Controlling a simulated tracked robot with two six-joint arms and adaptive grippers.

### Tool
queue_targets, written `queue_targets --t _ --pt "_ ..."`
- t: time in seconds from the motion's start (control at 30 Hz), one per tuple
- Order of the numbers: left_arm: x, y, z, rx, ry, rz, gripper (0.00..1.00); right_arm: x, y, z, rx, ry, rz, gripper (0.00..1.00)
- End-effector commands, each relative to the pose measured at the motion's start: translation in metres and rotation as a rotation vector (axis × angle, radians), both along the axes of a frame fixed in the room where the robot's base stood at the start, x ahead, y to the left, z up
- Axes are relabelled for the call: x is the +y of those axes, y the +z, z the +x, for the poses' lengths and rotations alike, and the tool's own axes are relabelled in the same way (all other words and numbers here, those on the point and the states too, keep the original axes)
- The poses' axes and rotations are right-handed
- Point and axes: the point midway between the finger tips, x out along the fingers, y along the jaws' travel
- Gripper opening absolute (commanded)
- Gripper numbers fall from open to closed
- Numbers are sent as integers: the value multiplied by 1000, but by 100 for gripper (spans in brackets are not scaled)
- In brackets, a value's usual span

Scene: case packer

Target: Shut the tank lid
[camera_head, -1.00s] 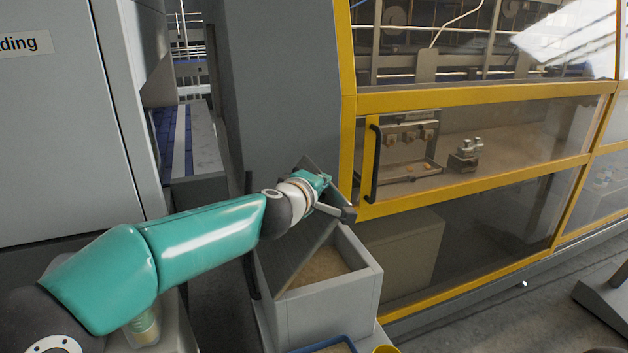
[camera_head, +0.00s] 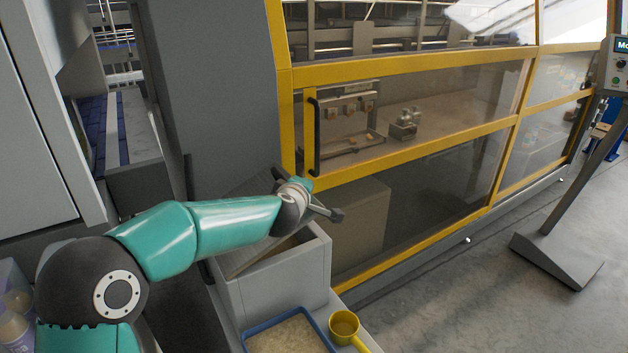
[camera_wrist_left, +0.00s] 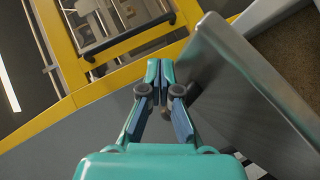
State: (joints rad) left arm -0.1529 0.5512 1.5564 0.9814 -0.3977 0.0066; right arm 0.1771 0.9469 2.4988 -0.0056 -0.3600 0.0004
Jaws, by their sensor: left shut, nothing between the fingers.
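The grey tank (camera_head: 285,287) stands in front of the yellow-framed machine. Its grey lid (camera_head: 245,258) is tilted up, so part of the opening shows at the right. My left arm reaches across the lid, hiding much of it. My left gripper (camera_head: 308,186) is over the tank by the lid's upper part. In the left wrist view its fingers (camera_wrist_left: 161,72) are shut and empty. The lid (camera_wrist_left: 240,90) lies close to their right there, and brown contents (camera_wrist_left: 292,50) show beyond it. I cannot tell whether the fingers touch the lid. My right gripper is not seen.
A blue tray (camera_head: 326,338) of pale material and a yellow scoop (camera_head: 345,325) sit in front of the tank. A guard door with a black handle (camera_head: 316,137) is just behind the gripper. A control stand (camera_head: 560,255) is at the right, with clear floor before it.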

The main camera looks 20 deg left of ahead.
Motion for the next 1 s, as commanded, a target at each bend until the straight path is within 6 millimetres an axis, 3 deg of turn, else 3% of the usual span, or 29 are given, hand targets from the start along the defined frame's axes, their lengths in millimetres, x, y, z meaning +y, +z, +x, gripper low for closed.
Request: queue_targets --t 0.5,0.7,1.0 --pt "-16 -78 18 -1 6 0 0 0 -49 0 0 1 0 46" --pt "-17 -92 21 -1 8 -1 0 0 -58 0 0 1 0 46" --pt "-18 -95 21 -1 9 0 0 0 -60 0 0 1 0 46"
